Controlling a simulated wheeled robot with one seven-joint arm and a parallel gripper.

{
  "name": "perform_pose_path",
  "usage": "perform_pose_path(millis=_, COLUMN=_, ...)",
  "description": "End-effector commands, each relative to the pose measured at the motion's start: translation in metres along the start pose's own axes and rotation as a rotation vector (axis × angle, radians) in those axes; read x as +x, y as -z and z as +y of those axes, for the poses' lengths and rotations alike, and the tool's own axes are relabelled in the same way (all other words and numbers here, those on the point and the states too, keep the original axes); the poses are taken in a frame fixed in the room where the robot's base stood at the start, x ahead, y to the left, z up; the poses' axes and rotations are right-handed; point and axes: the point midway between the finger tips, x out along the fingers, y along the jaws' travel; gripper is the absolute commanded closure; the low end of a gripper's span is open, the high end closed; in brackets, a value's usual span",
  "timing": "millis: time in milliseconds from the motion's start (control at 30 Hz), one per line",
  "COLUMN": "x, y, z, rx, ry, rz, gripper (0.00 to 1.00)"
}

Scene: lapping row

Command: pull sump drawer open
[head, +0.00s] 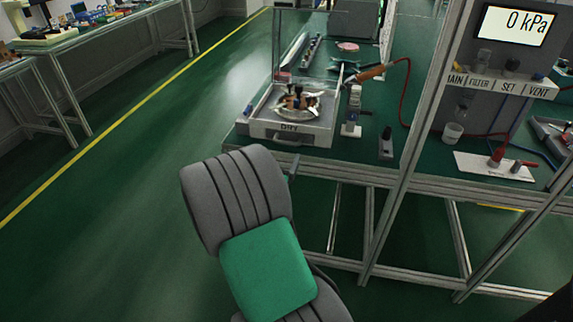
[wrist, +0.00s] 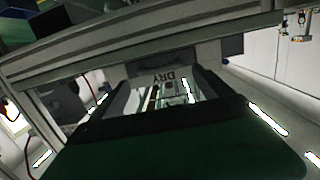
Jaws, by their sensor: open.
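A grey tray-like unit (head: 262,128) stands at the left end of the bench, its front marked DRY. A dark handle (head: 286,140) sits low on that front, which I take for the sump drawer; no gap shows around it. My arm, grey with a green pad, rises in front and hides most of my gripper in the head view. In the wrist view my gripper (wrist: 167,88) is open, with two dark fingers apart and nothing between them. The DRY front (wrist: 150,80) appears upside down just beyond the fingertips. I cannot tell whether the fingers touch the handle.
A frame post (head: 415,130) and gauge panel (head: 515,25) stand right. Floor at left is clear.

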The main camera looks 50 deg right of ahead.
Motion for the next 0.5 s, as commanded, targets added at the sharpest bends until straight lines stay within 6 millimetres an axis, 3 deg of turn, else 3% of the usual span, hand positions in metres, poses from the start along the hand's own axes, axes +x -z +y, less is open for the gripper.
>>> perform_pose_path(millis=33, x=0.005, y=-0.013, z=0.006, rx=-0.010, ry=0.008, rz=0.044, gripper=0.06)
perform_pose_path(millis=233, x=0.020, y=-0.003, z=0.007, rx=-0.017, ry=0.032, rz=0.103, gripper=0.06)
perform_pose_path(millis=500, x=0.070, y=0.002, z=0.005, rx=-0.018, ry=0.032, rz=0.100, gripper=0.06)
